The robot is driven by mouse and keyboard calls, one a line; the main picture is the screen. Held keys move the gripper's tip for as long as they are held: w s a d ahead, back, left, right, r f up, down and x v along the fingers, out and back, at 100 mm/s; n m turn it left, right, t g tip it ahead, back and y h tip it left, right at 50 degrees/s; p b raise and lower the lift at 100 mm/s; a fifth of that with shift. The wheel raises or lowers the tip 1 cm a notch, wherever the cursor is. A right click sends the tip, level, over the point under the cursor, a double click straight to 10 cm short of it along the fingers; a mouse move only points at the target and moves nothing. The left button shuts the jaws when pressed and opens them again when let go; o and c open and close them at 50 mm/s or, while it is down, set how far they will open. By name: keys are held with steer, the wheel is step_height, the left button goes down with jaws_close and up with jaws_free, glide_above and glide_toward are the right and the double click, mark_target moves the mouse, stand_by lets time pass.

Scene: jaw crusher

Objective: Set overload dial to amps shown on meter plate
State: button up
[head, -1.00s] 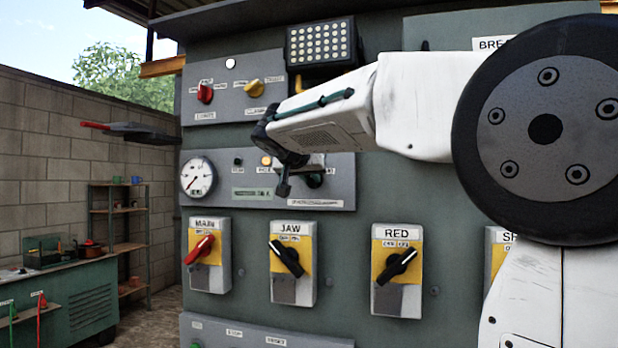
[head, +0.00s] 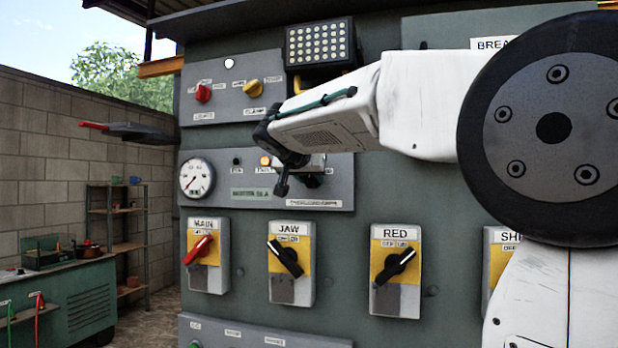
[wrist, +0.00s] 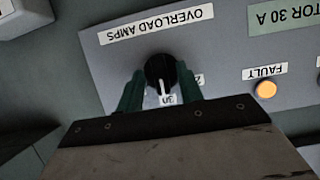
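The overload dial (wrist: 160,68) is a black knob with a white pointer line, seen upside down in the wrist view. Its pointer is at the mark labelled 30 (wrist: 167,99). The "OVERLOAD AMPS" label (wrist: 157,24) is on the same grey panel. The meter plate (wrist: 285,14) reads "...TOR 30 A" and also shows in the head view (head: 252,194), too small to read surely. My gripper (wrist: 160,73) has its two dark green fingers on either side of the knob, seemingly touching it. In the head view my wrist hides most of the dial.
An amber fault lamp (wrist: 265,89) is lit beside the dial. A round gauge (head: 196,178) sits at the panel's left. Below are the MAIN (head: 202,249), JAW (head: 286,258) and RED (head: 395,267) rotary switches. A red-handled shelf-like part (head: 140,132) juts out at left.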

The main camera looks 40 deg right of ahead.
steer(key=v, duration=0.8)
stand_by(0.4)
steer(key=s+a+f+n+g+y, duration=0.2)
steer(key=s+f+n, duration=0.15)
steer(key=f, duration=0.55)
steer(key=s+a+f+n+g+y, duration=0.1)
steer(key=s+a+f+n+y, duration=0.2)
steer(key=f, duration=0.5)
steer(key=s+a+f+n+g+y, duration=0.2)
steer(key=s+a+f, duration=0.2)
steer(key=s+f, duration=0.6)
steer(key=s+a+f+n+g+y, duration=0.2)
steer(key=s+a+f+y, duration=0.1)
steer(key=s+f, duration=0.7)
steer(key=s+a, duration=0.1)
steer(key=s, duration=0.3)
steer(key=shift+a+f+y, duration=0.25)
steer(key=shift+y, duration=0.05)
